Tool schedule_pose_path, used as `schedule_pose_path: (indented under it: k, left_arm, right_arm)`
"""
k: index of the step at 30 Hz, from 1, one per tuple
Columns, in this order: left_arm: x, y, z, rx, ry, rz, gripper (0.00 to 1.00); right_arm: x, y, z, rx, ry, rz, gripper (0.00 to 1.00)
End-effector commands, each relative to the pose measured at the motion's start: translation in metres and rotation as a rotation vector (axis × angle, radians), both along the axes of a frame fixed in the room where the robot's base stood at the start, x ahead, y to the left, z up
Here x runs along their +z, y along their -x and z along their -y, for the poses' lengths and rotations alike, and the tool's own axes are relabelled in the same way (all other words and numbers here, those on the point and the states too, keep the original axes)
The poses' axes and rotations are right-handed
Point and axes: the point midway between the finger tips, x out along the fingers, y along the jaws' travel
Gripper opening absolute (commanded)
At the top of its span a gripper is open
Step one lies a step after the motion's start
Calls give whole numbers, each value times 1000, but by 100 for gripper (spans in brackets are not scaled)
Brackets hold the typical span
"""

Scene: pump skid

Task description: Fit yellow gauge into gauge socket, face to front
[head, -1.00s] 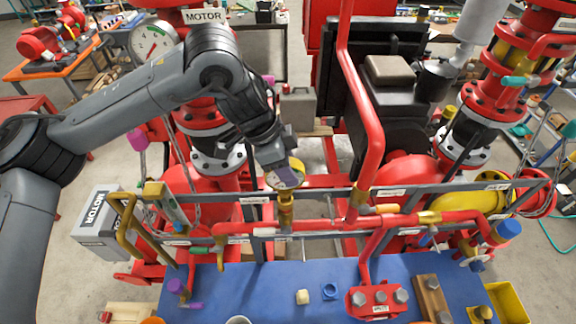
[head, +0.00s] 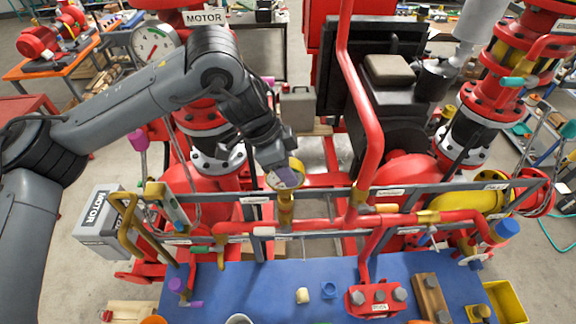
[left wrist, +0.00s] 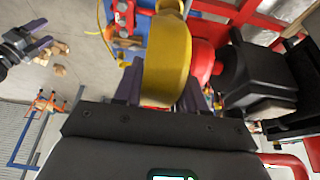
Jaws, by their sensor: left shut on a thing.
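The yellow gauge (head: 298,168) is held in my left gripper (head: 284,178) above the middle of the grey rail. In the left wrist view the yellow gauge (left wrist: 168,62) fills the space between the two purple fingers. Its side and rim show there; its dial is not clear. An upright brass fitting that looks like the gauge socket (head: 286,212) stands on the rail directly below it. The gauge's lower end meets or overlaps this fitting in the picture; I cannot tell whether it is inside. What looks like my right gripper (left wrist: 40,36) shows, fingers apart, in the left wrist view.
A red pipe (head: 374,110) rises close to the right of the gauge. The grey rail (head: 325,197) crosses in front. Below is a blue bench top (head: 260,285) with a red block (head: 374,300) and small parts. A large dial (head: 154,41) stands at the upper left.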

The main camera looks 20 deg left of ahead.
Motion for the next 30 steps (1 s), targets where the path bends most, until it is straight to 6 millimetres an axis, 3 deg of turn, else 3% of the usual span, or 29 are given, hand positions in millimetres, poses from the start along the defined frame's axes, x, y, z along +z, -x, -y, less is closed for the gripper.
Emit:
schedule_pose_path:
  k: [30]
  left_arm:
    - [1, 0, 0, 0, 1, 0, 4]
  right_arm:
    - [7, 0, -2, -6, -10, -1, 70]
